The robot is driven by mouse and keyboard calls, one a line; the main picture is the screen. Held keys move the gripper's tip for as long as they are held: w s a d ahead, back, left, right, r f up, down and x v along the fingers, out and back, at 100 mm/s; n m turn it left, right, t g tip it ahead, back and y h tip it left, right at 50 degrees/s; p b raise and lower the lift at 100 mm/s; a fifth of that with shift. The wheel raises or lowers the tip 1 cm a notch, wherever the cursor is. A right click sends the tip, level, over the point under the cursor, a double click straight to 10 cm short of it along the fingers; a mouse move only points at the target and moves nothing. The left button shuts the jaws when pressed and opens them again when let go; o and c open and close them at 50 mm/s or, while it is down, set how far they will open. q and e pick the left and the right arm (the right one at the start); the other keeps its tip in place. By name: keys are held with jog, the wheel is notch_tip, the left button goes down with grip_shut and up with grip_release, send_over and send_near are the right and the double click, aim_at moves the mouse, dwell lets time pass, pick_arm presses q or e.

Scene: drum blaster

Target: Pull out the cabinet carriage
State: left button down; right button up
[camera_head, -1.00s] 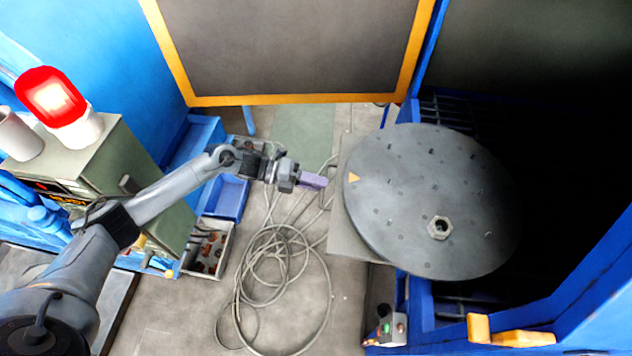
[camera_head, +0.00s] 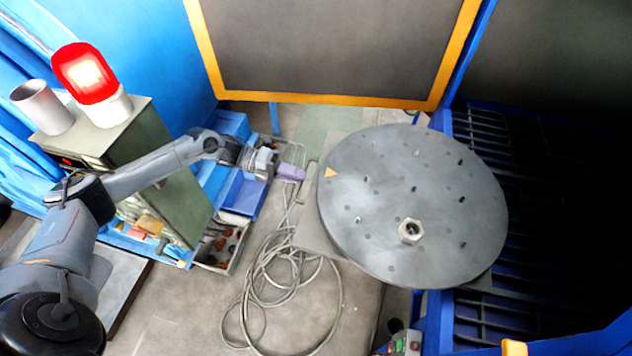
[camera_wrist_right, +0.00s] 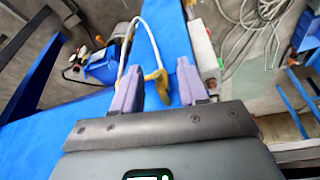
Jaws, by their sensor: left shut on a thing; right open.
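The cabinet carriage shows in the head view as a grey plate (camera_head: 309,238) carrying a large round dark turntable (camera_head: 375,220) with a hex nut and a yellow triangle mark. It stands partly out of the open blue cabinet, with slatted dark rails (camera_head: 480,135) bare behind it. My left gripper (camera_head: 292,172) reaches in from the left and is shut at the carriage's left edge, on its handle (camera_head: 311,178); the fingers largely hide the grip. My right gripper (camera_wrist_right: 158,88) is open and empty in the right wrist view, above a blue surface.
A coiled grey cable (camera_head: 285,305) lies on the floor in front of the carriage. A green box (camera_head: 150,165) with a red lamp (camera_head: 85,75) and blue bins (camera_head: 243,192) stand at left. An orange-framed door (camera_head: 330,101) is behind. A button box (camera_head: 403,344) is at the front.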

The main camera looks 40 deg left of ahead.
pick_arm(q)
jog(key=shift+d+f, duration=0.2)
jog(key=shift+d, duration=0.05)
jog(key=c, duration=1.2)
grip_release()
jog(key=shift+w, duration=0.1)
jog(key=shift+o, duration=0.2)
jog(key=shift+r, duration=0.1)
jog(key=shift+r, duration=0.15)
